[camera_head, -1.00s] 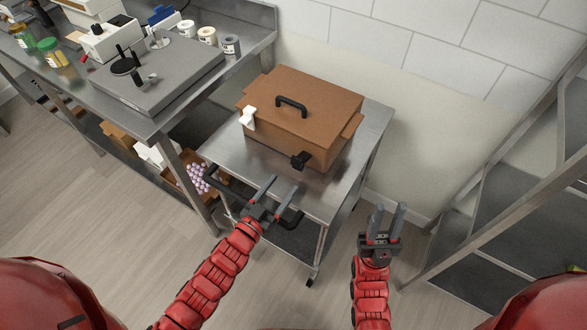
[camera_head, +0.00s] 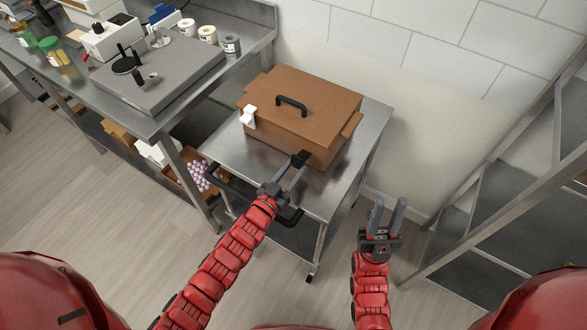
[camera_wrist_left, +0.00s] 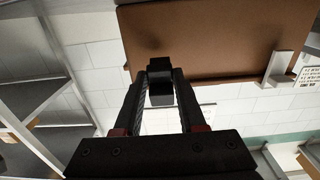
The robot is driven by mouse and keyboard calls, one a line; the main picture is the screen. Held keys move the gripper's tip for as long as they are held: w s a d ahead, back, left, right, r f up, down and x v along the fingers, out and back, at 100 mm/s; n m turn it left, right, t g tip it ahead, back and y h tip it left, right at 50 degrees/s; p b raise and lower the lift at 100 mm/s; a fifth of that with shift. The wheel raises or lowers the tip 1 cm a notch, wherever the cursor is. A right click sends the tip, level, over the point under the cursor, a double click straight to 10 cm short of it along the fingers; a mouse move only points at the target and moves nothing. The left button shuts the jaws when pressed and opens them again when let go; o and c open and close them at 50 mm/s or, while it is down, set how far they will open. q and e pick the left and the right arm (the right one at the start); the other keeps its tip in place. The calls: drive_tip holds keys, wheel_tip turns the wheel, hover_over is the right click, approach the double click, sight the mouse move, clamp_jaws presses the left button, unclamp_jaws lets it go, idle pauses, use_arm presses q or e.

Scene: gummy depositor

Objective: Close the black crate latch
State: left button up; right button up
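A brown crate (camera_head: 305,110) with a black top handle (camera_head: 291,103) stands on a steel cart, its lid down. A white latch (camera_head: 248,117) is on the left of its front. The black latch (camera_head: 300,157) is on the right of the front, partly hidden by my left gripper (camera_head: 292,172). In the left wrist view the black latch (camera_wrist_left: 160,80) sticks out from the crate (camera_wrist_left: 215,40) between the tips of my left gripper (camera_wrist_left: 160,90), which look apart. I cannot tell whether they touch it. My right gripper (camera_head: 388,217) is open and empty, right of the cart.
The steel cart (camera_head: 225,155) has a black push handle (camera_head: 230,190) at its front, beneath my left arm. A steel counter (camera_head: 165,115) with equipment is at the left. A metal rack (camera_head: 500,225) is at the right.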

use_arm(q)
clamp_jaws()
idle(1.0)
